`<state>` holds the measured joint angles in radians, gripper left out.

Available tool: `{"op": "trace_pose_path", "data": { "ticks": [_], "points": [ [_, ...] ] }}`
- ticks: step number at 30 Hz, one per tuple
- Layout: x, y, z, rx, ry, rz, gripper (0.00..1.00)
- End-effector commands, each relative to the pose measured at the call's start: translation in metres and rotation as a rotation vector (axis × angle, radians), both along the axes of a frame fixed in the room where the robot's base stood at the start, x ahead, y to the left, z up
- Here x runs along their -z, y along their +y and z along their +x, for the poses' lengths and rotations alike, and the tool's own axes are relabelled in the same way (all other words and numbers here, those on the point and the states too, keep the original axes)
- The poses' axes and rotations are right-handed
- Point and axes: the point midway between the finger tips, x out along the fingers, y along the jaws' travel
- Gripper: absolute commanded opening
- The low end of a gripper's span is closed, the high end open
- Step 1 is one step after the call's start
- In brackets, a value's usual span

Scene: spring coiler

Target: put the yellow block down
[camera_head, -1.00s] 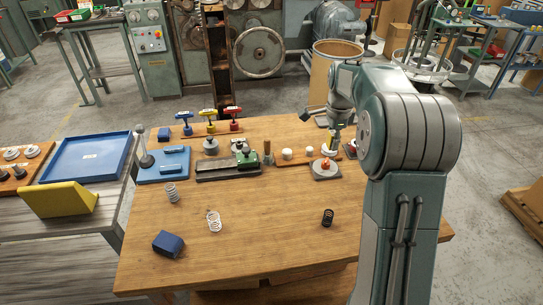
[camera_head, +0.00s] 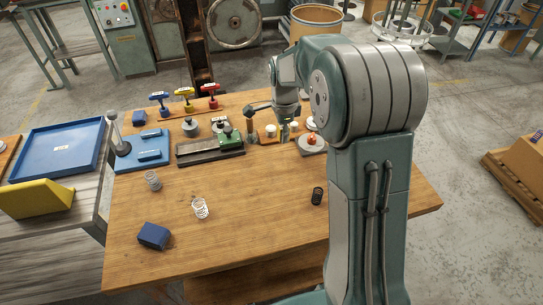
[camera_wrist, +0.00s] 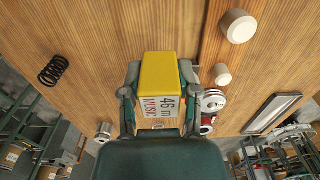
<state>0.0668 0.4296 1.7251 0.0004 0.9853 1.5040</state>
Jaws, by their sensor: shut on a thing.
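The yellow block (camera_wrist: 159,76) with a white printed label is between the two fingers of my gripper (camera_wrist: 158,90) in the wrist view. The fingers are shut on its sides. Wood table top shows behind the block; I cannot tell whether there is a gap below it. In the head view my gripper (camera_head: 284,132) is over the back right of the wooden table (camera_head: 250,190), and the block is hidden or too small to make out.
A black spring (camera_head: 317,196), a white spring (camera_head: 200,208), a grey spring (camera_head: 152,181) and a blue block (camera_head: 153,236) stand on the table. A fixture with a green part (camera_head: 230,141) is left of my gripper. A yellow wedge (camera_head: 36,197) lies on the left bench. The front middle is clear.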

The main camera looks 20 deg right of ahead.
Motion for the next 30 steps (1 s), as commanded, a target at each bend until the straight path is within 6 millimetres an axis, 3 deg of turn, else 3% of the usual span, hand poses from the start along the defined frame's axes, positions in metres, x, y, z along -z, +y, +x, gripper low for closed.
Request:
{"op": "trace_pose_path", "data": {
  "ticks": [6, 13, 18, 29, 30],
  "points": [
    [0.032, 0.024, -0.011, -0.001, 0.003, 0.000, 0.00],
    [0.047, 0.035, -0.016, 0.000, 0.004, 0.000, 0.00],
    [0.074, 0.035, -0.016, 0.001, 0.006, 0.000, 0.00],
    [0.079, 0.035, -0.015, 0.001, 0.002, 0.000, 0.00],
    [0.079, 0.035, -0.015, 0.001, 0.001, 0.000, 0.59]
  ]
}}
